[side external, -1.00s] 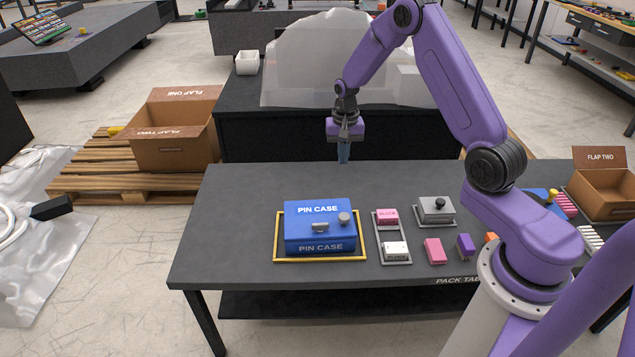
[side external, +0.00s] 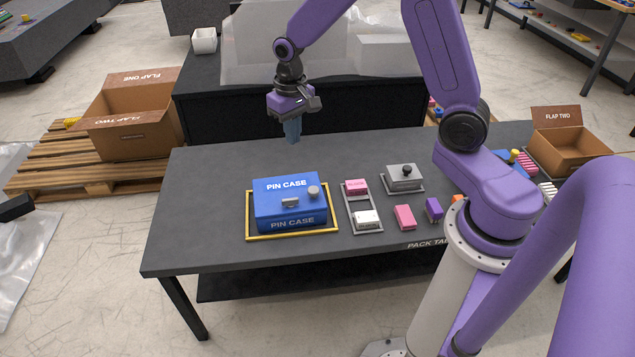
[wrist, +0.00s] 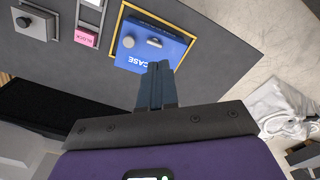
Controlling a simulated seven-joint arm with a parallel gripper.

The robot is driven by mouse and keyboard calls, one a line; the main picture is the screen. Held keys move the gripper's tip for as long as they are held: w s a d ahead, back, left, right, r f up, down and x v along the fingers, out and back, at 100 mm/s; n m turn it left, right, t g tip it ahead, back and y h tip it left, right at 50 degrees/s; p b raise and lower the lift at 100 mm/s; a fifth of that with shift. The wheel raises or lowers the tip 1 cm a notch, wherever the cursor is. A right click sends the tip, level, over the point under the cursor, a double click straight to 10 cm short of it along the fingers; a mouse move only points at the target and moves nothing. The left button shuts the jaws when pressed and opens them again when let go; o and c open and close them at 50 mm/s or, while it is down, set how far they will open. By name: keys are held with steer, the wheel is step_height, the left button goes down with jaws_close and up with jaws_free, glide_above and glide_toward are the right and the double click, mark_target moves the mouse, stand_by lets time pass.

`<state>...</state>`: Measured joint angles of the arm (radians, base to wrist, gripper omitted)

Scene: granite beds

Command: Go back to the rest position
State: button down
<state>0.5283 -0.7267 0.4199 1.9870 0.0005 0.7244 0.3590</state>
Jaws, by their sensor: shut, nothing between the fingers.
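My gripper (side external: 292,138) hangs in the air above the far part of the pack table (side external: 200,222), behind the blue pin case. Its fingers are together with nothing between them. In the wrist view the shut fingers (wrist: 156,75) point toward the pin case. The blue pin case (side external: 290,207) stands closed inside a yellow frame (side external: 248,238) on the table, with a grey knob and a handle on it. It also shows in the wrist view (wrist: 172,48), apart from my fingers.
Right of the case are a grey tray with a pink block (side external: 357,186) and a white block (side external: 366,219), a grey lidded box (side external: 404,179), a loose pink block (side external: 404,217) and a purple block (side external: 433,209). An open carton (side external: 570,147) is at the right. The table's left part is clear.

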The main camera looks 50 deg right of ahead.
steer(key=s+a+r+n, duration=0.3)
steer(key=s, duration=0.3)
steer(key=s+a+r+n, duration=0.2)
steer(key=s+a+n, duration=0.15)
steer(key=s, duration=0.35)
steer(key=s+d+r+n, duration=0.1)
steer(key=s+n, duration=0.7)
steer(key=s, duration=0.8)
steer(key=shift+r, duration=0.85)
